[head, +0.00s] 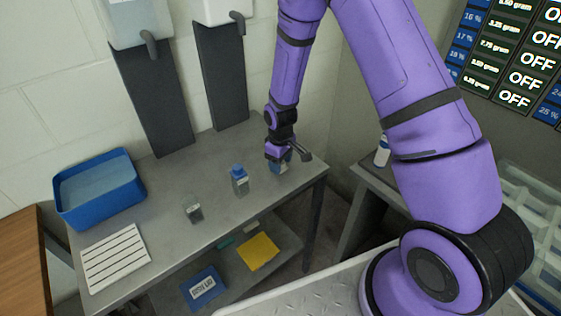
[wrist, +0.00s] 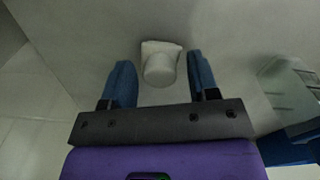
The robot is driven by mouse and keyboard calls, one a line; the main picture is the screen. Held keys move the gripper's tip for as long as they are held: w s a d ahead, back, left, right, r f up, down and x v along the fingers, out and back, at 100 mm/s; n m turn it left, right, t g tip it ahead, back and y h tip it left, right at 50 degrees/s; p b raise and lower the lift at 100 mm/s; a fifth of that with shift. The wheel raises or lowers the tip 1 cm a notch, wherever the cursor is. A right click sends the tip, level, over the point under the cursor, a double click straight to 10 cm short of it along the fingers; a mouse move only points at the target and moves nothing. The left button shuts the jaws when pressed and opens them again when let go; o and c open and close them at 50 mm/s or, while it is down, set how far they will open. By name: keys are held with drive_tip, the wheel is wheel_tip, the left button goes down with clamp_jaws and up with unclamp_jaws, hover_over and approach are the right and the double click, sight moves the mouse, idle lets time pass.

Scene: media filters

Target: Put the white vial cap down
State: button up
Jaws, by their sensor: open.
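The white vial cap (wrist: 159,68) shows in the wrist view as a short round white piece with a squarish white part behind it. It lies between the two blue fingertips of my gripper (wrist: 160,75), with a gap visible on each side. My gripper is open and does not pinch the cap. In the head view my gripper (head: 279,163) is low over the right end of the grey table (head: 200,225). The cap cannot be made out there. How far the fingertips are above the table is hard to tell.
A clear blue-capped bottle (head: 240,181) stands just left of my gripper; part of it shows in the wrist view (wrist: 300,85). A small clear vial (head: 193,209), a white slatted tray (head: 114,258) and a blue bin (head: 100,187) are farther left. Dispensers hang behind.

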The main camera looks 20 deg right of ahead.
wheel_tip(320, 180, up, 12)
drive_tip(key=shift+r, duration=0.2)
idle(0.4)
drive_tip(key=s+d+r+m+t, duration=0.15)
drive_tip(key=s+r, duration=0.35)
drive_tip(key=r, duration=0.5)
drive_tip(key=s+d+r+m+t, duration=0.1)
drive_tip(key=s+d+r+m, duration=0.3)
drive_tip(key=r, duration=0.7)
drive_tip(key=s+r+t, duration=0.1)
drive_tip(key=s+r, duration=0.2)
drive_tip(key=s, duration=0.3)
drive_tip(key=s+d+r+m, duration=0.1)
drive_tip(key=s+r, duration=0.2)
drive_tip(key=s, duration=0.4)
drive_tip(key=s+r+t, duration=0.1)
drive_tip(key=s+r, duration=0.2)
drive_tip(key=s, duration=0.4)
drive_tip(key=shift+s+d+m+t, duration=0.2)
drive_tip(key=shift+m+t, duration=0.15)
